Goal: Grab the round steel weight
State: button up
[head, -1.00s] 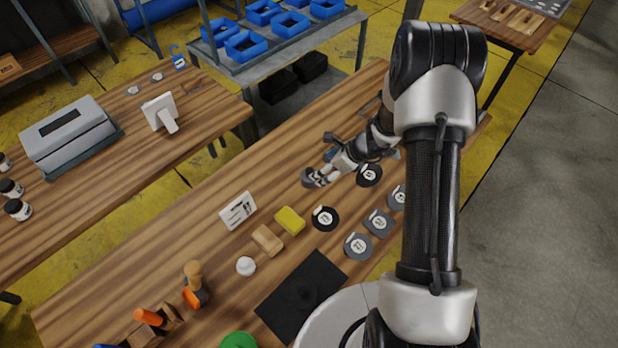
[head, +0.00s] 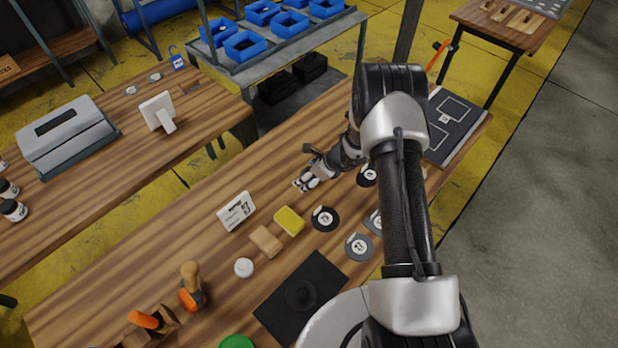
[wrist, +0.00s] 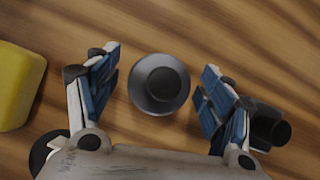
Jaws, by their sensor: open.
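The round steel weight (wrist: 160,85), a grey disc with a darker round knob, sits on the wooden table in the wrist view. It lies between the two blue-padded fingertips of my gripper (wrist: 158,88), with a gap on each side. My gripper is open and empty. In the head view my gripper (head: 306,183) is low over the far middle of the table, and I cannot make out the weight there.
A yellow block (head: 289,221) and a wooden block (head: 266,241) lie near my gripper. Round dark discs (head: 325,218) lie to the right. A white sign (head: 236,211) stands at the left. A black mat (head: 325,275) lies nearer.

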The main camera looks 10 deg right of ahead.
jog(key=shift+c, duration=0.5)
grip_shut()
dwell(0.4)
jog(key=shift+w+r, duration=0.1)
jog(key=shift+r, duration=0.05)
